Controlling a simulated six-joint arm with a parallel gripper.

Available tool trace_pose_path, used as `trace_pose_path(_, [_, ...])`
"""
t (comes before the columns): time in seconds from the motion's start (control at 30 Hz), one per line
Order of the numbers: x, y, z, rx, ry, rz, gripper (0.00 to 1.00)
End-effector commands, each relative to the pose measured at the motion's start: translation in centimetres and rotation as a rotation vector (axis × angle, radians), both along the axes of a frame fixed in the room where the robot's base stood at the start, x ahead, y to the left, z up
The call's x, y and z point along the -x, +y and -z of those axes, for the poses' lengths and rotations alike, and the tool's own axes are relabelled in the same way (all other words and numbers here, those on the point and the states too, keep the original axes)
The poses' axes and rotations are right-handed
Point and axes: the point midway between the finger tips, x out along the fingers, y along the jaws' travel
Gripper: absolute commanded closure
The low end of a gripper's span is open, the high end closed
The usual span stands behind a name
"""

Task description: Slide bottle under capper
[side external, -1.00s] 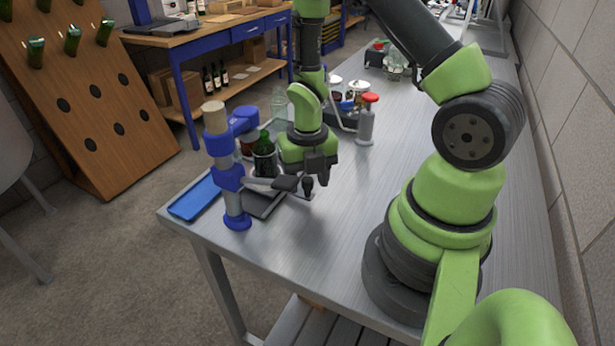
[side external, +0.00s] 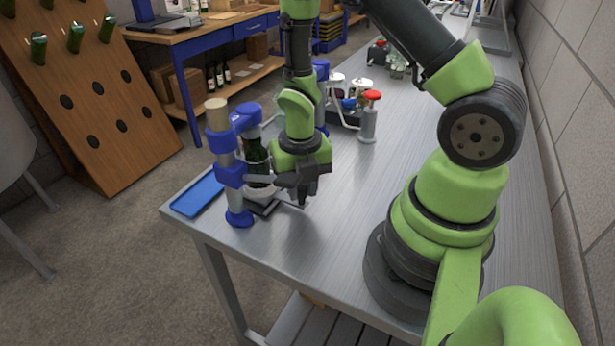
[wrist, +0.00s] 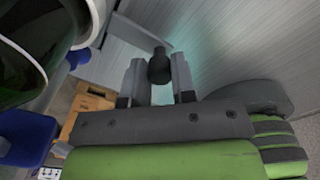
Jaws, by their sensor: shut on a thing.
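The capper (side external: 228,173) is a blue and tan post with blue arms at the table's front left corner, in the side external view. The dark green bottle (side external: 256,155) stands upright beside its post, partly hidden by the capper's blue parts. Green glass (wrist: 18,65) fills the upper left of the wrist view, very near the camera. My gripper (side external: 304,192) is low over the table, just right of the bottle. In the wrist view its fingers (wrist: 158,80) are closed around a dark knob (wrist: 160,66). What the knob is fixed to is mostly hidden.
A blue tray (side external: 197,195) lies left of the capper by the table edge. A red-topped grey cylinder (side external: 369,117) and small jars stand farther back. The metal tabletop (side external: 350,215) right of my gripper is clear.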

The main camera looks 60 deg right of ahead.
Motion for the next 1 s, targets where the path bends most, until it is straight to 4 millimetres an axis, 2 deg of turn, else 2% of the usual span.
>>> trace_pose_path(0.13, [0.0, 0.8, 0.0, 0.000, -0.003, -0.002, 1.00])
trace_pose_path(0.43, [-0.1, 0.9, 0.0, 0.001, -0.006, -0.006, 1.00])
trace_pose_path(0.47, [-0.1, 0.9, 0.0, 0.000, -0.007, -0.006, 0.68])
trace_pose_path(0.53, [-0.1, 0.9, 0.0, 0.001, -0.006, -0.005, 0.52])
trace_pose_path(0.57, [-0.1, 0.9, 0.0, 0.000, -0.006, -0.004, 0.49])
trace_pose_path(0.87, [0.0, 0.8, -0.2, 0.000, -0.004, -0.001, 0.49])
trace_pose_path(1.0, [-0.1, 0.8, -1.2, 0.001, -0.007, -0.001, 0.49])
